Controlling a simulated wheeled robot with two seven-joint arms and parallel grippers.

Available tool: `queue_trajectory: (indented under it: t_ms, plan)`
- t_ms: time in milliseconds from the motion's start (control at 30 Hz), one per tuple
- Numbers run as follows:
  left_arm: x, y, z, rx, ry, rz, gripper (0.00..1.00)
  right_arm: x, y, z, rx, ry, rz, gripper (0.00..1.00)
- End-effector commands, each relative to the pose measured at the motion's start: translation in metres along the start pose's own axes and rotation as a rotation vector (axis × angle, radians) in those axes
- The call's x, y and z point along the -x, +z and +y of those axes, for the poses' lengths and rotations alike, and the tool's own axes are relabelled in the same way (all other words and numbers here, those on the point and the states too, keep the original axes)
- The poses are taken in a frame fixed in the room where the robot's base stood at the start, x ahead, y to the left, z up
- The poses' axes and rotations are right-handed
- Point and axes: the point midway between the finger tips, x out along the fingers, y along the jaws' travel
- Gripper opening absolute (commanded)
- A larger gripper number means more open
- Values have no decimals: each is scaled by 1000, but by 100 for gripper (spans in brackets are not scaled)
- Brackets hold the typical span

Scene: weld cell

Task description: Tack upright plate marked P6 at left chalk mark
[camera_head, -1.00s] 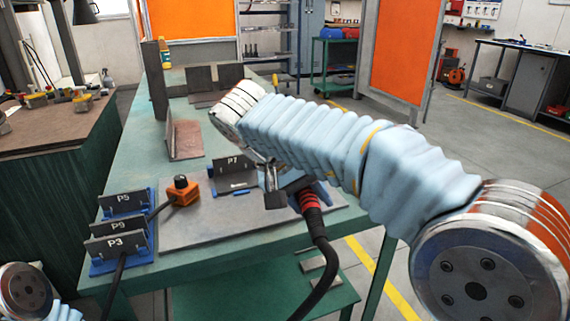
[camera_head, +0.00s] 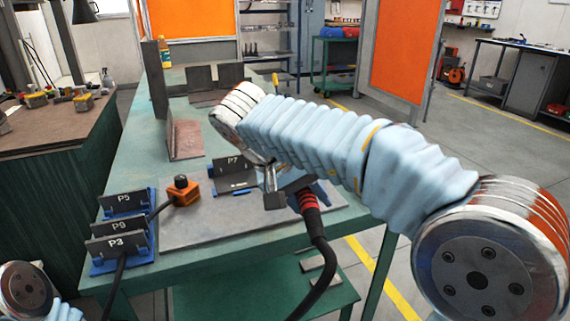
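No plate marked P6 can be read in this view. Dark plates marked P5 (camera_head: 124,200), P9 (camera_head: 118,225) and P3 (camera_head: 117,245) stand upright in a blue rack (camera_head: 141,259) at the front left of the table. A plate marked P7 (camera_head: 234,164) stands beside my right gripper, with blue parts around it. My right gripper (camera_head: 271,190) is low over the grey work plate (camera_head: 200,232), beside a black torch (camera_head: 293,188) with a red collar. My wrist partly hides it, so its grip is unclear. My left gripper is out of view. I cannot make out the chalk mark.
An orange block (camera_head: 186,190) with a black knob sits at the work plate's left edge. A rusty angled plate (camera_head: 184,140) stands behind. The torch cable (camera_head: 325,262) hangs over the front edge. More steel pieces and a yellow bottle (camera_head: 164,52) stand farther back.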

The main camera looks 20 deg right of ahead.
Motion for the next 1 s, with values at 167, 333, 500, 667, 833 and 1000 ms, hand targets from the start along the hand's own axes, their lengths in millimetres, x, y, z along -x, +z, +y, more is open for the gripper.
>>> queue_trajectory:
  t_ms: [167, 333, 500, 667, 833, 1000]
  plan:
    - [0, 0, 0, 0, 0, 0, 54, 0, 0, 0, -2, -1, 0, 2]
    - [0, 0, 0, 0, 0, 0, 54, 0, 0, 0, -1, 0, 1, 2]
    - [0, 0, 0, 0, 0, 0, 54, 0, -1, 0, -1, 0, 0, 2]
    - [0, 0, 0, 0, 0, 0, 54, -2, -4, -3, -1, 1, 1, 2]
    - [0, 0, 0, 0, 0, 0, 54, -6, -8, -6, -1, 1, 1, 2]
    - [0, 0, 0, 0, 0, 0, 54, -10, -12, -10, -2, 1, 0, 2]
